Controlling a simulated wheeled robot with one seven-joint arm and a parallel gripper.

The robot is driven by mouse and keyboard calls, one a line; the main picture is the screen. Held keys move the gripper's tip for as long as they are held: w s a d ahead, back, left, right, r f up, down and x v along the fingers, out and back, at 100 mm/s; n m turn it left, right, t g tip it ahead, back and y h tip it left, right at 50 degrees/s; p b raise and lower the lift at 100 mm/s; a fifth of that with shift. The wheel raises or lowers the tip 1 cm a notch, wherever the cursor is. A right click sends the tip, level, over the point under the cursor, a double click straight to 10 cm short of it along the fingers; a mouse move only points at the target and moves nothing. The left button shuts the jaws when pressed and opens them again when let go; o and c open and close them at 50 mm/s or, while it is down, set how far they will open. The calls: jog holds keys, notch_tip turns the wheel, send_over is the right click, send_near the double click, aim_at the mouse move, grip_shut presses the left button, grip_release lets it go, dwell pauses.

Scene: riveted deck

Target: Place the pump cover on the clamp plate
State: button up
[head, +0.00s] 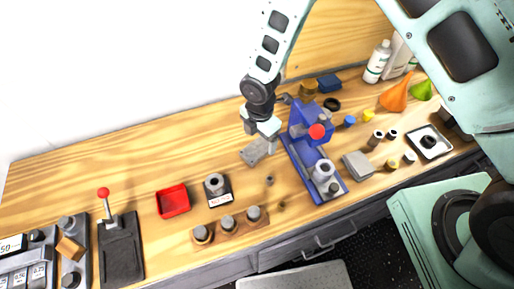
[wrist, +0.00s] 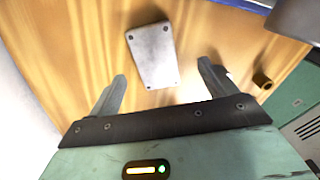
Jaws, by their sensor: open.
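A flat grey metal plate with small corner holes (wrist: 153,55), which looks like the pump cover, lies on the wooden bench. In the head view this plate (head: 252,154) is left of the blue press. My gripper (wrist: 160,72) is open and empty above the bench, its fingers apart with the plate showing between and beyond them. In the head view my gripper (head: 264,140) partly overlaps the plate; I cannot tell any contact. No clamp plate is certain: a dark plate with a red-knobbed lever (head: 120,251) at the left may be it.
The blue press (head: 299,165) stands close on the right of my gripper. A red tray (head: 173,201), a dark stand with a ring (head: 217,190) and a wooden peg holder (head: 230,228) lie front left. The back-left bench is clear.

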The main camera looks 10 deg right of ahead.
aim_at(257, 149)
jog(key=shift+w+a+f+p, duration=0.1)
jog(key=shift+a+f+p, duration=0.1)
jog(key=shift+f+p, duration=0.8)
jog(key=shift+w+a+f+p, duration=0.15)
jog(key=shift+f+p, duration=0.25)
jog(key=shift+f, duration=1.15)
jog(key=c, duration=1.4)
jog(key=shift+r, duration=0.1)
notch_tip(257, 149, up, 10)
jog(key=b, duration=0.3)
jog(key=shift+b, duration=0.35)
jog(key=shift+s, duration=0.15)
